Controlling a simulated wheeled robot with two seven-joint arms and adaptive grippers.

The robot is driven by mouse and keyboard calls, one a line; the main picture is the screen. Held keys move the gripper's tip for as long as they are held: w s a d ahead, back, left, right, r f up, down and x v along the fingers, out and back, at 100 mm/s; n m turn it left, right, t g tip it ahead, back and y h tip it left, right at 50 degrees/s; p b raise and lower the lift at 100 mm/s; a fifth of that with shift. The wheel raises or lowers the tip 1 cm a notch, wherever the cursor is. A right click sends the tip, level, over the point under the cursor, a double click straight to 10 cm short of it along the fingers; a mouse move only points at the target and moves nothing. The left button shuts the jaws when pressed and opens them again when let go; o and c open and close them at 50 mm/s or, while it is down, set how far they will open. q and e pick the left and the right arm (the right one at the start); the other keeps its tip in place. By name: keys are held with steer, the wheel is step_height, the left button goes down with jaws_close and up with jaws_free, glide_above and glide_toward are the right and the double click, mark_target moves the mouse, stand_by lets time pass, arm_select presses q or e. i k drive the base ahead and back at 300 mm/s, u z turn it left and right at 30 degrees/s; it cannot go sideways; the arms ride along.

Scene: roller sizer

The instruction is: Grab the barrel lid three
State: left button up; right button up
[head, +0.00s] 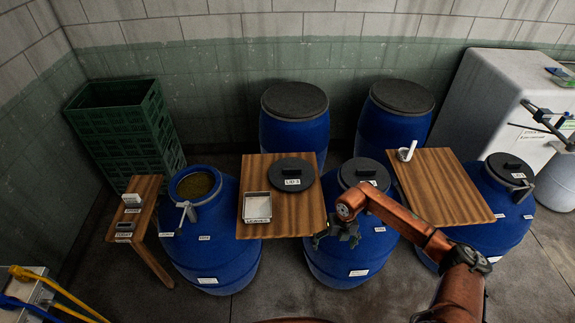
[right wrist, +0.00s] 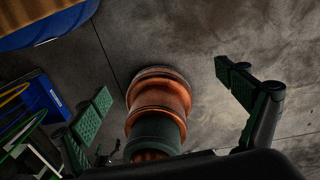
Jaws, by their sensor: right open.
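A round black lid (head: 291,174) with a white label that seems to read "LID 3" lies on the middle wooden board (head: 284,218). Its raised grip is on top. My right gripper (head: 338,238) is in front of the middle blue barrel (head: 350,265), below and right of this lid, apart from it. In the right wrist view its green-padded fingers (right wrist: 165,90) are spread wide with nothing held. The lid does not show there. My left gripper is not in view.
A second black lid (head: 364,173) sits on the middle barrel, and a third (head: 509,169) on the right barrel. A labelled tray (head: 257,207) shares the middle board. An open barrel (head: 207,240) stands left. A white object (head: 407,151) lies on the right board (head: 440,190).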

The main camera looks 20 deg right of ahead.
mark_target(288, 175)
steer(key=i, duration=1.6)
